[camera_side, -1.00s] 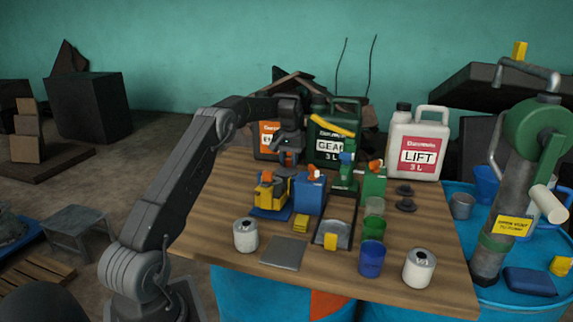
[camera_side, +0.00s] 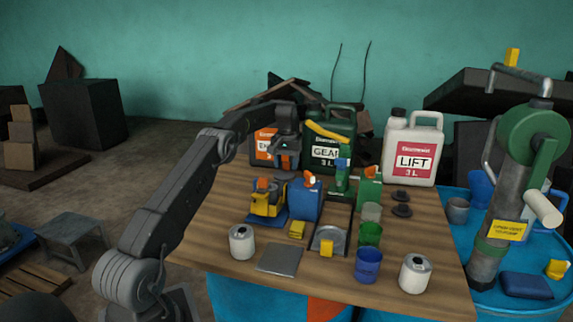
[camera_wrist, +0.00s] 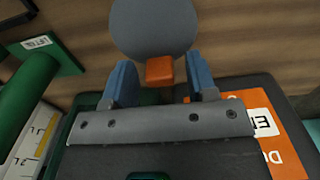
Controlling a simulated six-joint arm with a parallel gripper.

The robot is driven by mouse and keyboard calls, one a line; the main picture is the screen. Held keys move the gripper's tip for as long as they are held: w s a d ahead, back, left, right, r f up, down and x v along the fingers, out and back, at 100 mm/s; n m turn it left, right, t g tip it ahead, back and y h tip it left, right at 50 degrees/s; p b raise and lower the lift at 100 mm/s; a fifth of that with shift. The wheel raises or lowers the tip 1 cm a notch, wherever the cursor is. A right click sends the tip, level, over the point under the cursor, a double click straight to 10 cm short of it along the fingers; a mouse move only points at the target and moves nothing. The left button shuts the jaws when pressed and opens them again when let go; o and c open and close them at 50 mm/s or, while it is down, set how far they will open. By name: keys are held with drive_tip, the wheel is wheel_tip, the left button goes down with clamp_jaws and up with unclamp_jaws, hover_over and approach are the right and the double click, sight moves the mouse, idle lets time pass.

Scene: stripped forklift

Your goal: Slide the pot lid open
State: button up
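A round grey disc (camera_wrist: 155,22) with a small orange block (camera_wrist: 160,71) at its near edge lies ahead of my fingers in the wrist view. It looks like the pot lid and its tab, and I cannot make out a pot under it. My gripper (camera_wrist: 161,82) has two blue fingers standing apart, with the orange block between them and small gaps on both sides. In the side view my gripper (camera_side: 286,162) points down behind the yellow and blue toy forklift (camera_side: 267,198), in front of the orange-labelled jug (camera_side: 264,147). The disc is not clear there.
A green jug (camera_side: 329,146) and a white jug (camera_side: 412,155) stand at the back of the wooden table (camera_side: 225,230). A blue box (camera_side: 305,200) stands beside the forklift. Cups and white cans (camera_side: 241,242) are towards the front. The table's left side is fairly clear.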

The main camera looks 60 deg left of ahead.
drive_tip(key=shift+r, duration=1.55)
drive_tip(key=s+a+r, duration=0.4)
drive_tip(key=s+r, duration=0.3)
drive_tip(key=s, duration=0.3)
drive_tip(key=shift+s+a+r, duration=0.3)
drive_tip(key=shift+s+r, duration=0.1)
drive_tip(key=s+d+r+m+t+y, duration=0.15)
drive_tip(key=d+r, duration=0.35)
drive_tip(key=d, duration=0.9)
drive_tip(key=d+r+m+t, duration=0.1)
drive_tip(key=d+r+m, duration=0.25)
drive_tip(key=d, duration=1.15)
drive_tip(key=s+d+f+m+t, duration=0.1)
drive_tip(key=s+d+f+m, duration=0.1)
drive_tip(key=s+d, duration=0.6)
drive_tip(key=s+d+f+m+t+h, duration=0.1)
drive_tip(key=s+d+f+m+t, duration=0.1)
drive_tip(key=s+d+f, duration=0.3)
drive_tip(key=s+d, duration=0.4)
drive_tip(key=shift+s, duration=0.2)
